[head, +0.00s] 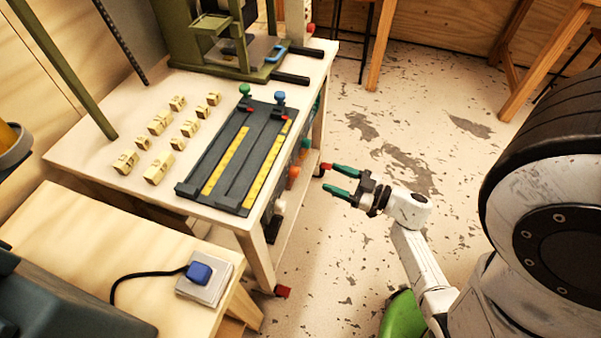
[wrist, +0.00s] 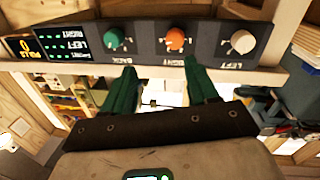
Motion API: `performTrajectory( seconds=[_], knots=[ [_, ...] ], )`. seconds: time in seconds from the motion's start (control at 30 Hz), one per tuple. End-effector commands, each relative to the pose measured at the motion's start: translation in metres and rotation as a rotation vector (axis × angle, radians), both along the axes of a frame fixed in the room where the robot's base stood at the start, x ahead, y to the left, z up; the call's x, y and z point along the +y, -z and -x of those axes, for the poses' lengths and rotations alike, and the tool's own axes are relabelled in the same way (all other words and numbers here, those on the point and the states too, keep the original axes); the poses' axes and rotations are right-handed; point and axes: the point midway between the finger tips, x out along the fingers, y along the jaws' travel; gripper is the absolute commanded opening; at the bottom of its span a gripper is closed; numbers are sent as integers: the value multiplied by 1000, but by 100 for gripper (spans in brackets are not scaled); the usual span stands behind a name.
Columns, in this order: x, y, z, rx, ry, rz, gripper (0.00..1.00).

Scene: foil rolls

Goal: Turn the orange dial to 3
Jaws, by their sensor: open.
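The orange dial (wrist: 176,39) sits in the middle of a dark control panel (wrist: 205,38) in the wrist view, between a green dial (wrist: 116,39) and a white dial (wrist: 242,41). The lettering appears upside down; the number at the orange dial is too small to read. In the head view the orange dial (head: 293,172) shows on the bench's side. My gripper (head: 326,177) is open and empty, apart from the panel and to the right of it. In the wrist view its green fingers (wrist: 160,72) reach up towards the panel, below the green and orange dials.
The workbench (head: 100,160) carries a dark slotted fixture (head: 235,160) with yellow scales, several small beige blocks (head: 160,122) and a green press (head: 215,35). A side table (head: 120,250) with a blue switch (head: 199,272) stands in front. The floor (head: 400,130) right of the bench is clear.

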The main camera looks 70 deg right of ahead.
Motion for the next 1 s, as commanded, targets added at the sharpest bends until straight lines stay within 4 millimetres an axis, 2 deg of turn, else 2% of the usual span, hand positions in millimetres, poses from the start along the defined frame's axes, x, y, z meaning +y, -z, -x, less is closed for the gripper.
performTrajectory(
  seconds=[0.13,0.27,0.37,0.73,1.0],
  knots=[
    [14,8,11,-9,-67,-42,58],
    [18,8,8,-15,-85,-52,58],
    [17,7,-4,-16,-84,-50,58],
    [15,7,-69,-16,-84,-49,58],
    [14,8,-93,-14,-83,-50,58]
  ],
)
